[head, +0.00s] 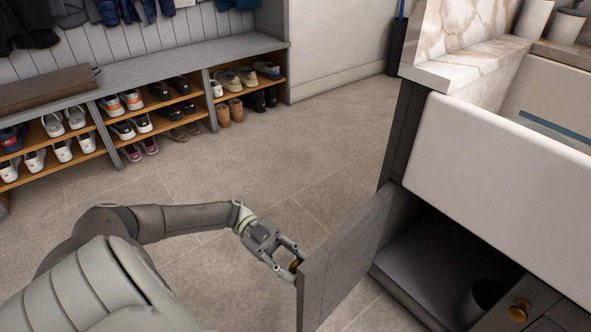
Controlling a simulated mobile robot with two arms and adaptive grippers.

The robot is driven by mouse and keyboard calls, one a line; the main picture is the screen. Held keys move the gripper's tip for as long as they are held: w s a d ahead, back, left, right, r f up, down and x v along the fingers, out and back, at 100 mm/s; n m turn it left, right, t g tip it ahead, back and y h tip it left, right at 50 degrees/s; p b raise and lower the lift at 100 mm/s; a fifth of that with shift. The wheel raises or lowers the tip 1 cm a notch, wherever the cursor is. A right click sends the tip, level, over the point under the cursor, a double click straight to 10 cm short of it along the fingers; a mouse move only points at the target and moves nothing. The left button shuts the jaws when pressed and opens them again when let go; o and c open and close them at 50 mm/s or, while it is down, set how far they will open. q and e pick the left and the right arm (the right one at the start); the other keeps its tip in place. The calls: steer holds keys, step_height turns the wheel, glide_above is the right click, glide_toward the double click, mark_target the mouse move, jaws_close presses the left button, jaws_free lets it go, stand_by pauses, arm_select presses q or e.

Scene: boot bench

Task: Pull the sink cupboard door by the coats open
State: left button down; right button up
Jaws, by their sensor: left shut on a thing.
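The grey sink cupboard door (345,262) stands swung out from the cupboard below the white sink (500,165). Its hinged side is by the left end of the cupboard, toward the coats. My left gripper (293,262) is shut on the door's brass knob (295,266), near the door's free edge. The cupboard interior (430,262) shows, with a dark round opening or pipe inside at the lower right. My right gripper is not in view.
A boot bench (190,66) with several pairs of shoes runs along the back left, below hanging coats (80,12). Another cupboard front with a brass knob (519,310) is at the lower right. The tiled floor (290,150) between bench and sink is clear.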

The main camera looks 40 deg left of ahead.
arm_select(q)
steer(key=c, duration=1)
jaws_free()
steer(key=shift+c, duration=0.2)
steer(key=a, duration=1.2)
steer(key=shift+w, duration=0.1)
